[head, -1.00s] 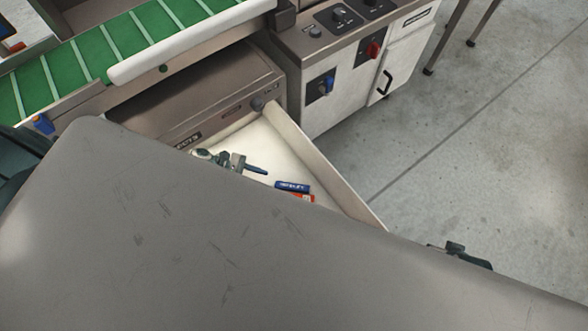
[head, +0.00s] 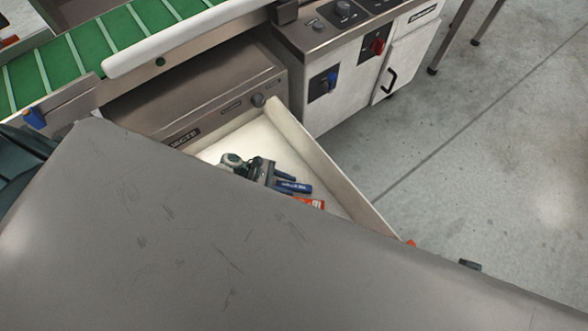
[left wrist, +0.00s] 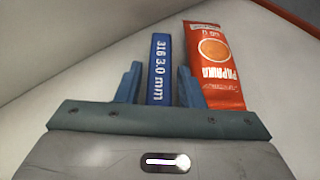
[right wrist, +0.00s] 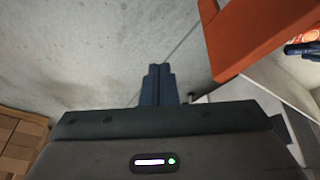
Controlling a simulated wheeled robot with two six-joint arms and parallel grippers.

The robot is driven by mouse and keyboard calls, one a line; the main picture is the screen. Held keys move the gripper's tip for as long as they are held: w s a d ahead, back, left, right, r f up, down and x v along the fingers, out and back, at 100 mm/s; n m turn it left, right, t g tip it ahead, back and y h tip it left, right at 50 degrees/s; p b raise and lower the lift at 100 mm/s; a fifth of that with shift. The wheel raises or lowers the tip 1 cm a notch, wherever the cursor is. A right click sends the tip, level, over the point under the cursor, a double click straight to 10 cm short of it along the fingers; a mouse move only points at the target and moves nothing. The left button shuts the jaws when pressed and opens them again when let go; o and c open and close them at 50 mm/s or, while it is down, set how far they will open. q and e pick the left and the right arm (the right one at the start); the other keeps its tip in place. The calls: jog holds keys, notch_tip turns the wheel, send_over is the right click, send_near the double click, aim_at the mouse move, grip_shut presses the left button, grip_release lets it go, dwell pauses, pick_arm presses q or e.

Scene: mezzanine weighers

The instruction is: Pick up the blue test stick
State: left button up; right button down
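The blue test stick, printed "316 3.0 mm", lies in the open white drawer (head: 345,195). It shows in the head view (head: 298,187) and in the left wrist view (left wrist: 161,60). My left gripper (left wrist: 159,68) is open, with one finger on each side of the stick and a visible gap on both sides. In the head view the left gripper (head: 288,181) is over the drawer, its arm mostly hidden by the grey panel. My right gripper (right wrist: 159,70) is shut and empty, outside the drawer above the floor.
An orange paprika packet (left wrist: 213,65) lies close right of the stick, beside the left gripper's right finger. An orange bar (right wrist: 260,35) runs near the right gripper. A large grey panel (head: 190,230) hides much of the drawer. A control cabinet (head: 345,75) stands behind.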

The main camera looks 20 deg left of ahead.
pick_arm(q)
jog(key=shift+d+f, duration=0.1)
jog(key=shift+d, duration=0.15)
grip_shut()
